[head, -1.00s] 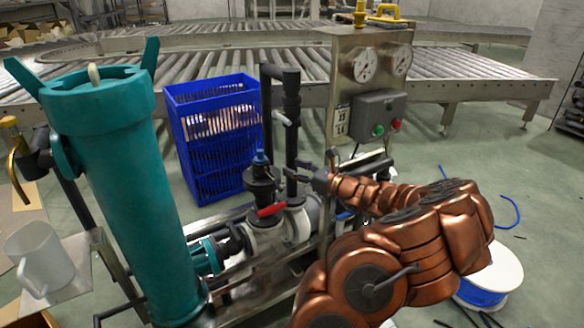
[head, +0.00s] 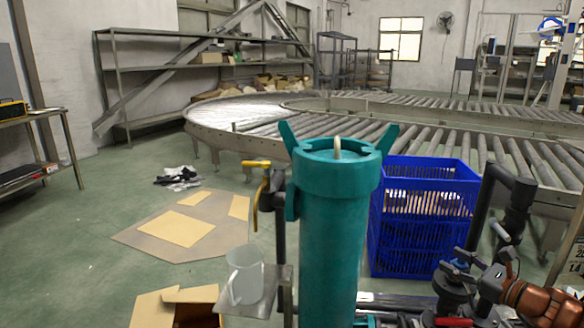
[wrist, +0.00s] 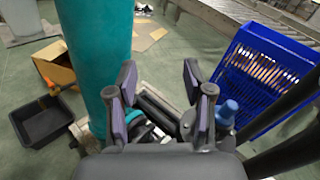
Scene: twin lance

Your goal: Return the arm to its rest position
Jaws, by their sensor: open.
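My gripper (wrist: 160,92) is open and empty in the wrist view, its two dark fingers spread apart. Between and beyond the fingers are the teal column (wrist: 92,50) and parts of the pipework. My copper arm (head: 540,302) shows at the lower right edge of the head view, beside the valves; most of it is out of frame. A blue cap (wrist: 228,110) is just right of the right finger in the wrist view; I cannot tell the exact gap.
The teal column (head: 335,225) stands close in front. A blue crate (head: 420,235) stands right of it, before the roller conveyor (head: 430,130). A black bin (wrist: 45,122) and cardboard lie on the floor. Open floor lies left.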

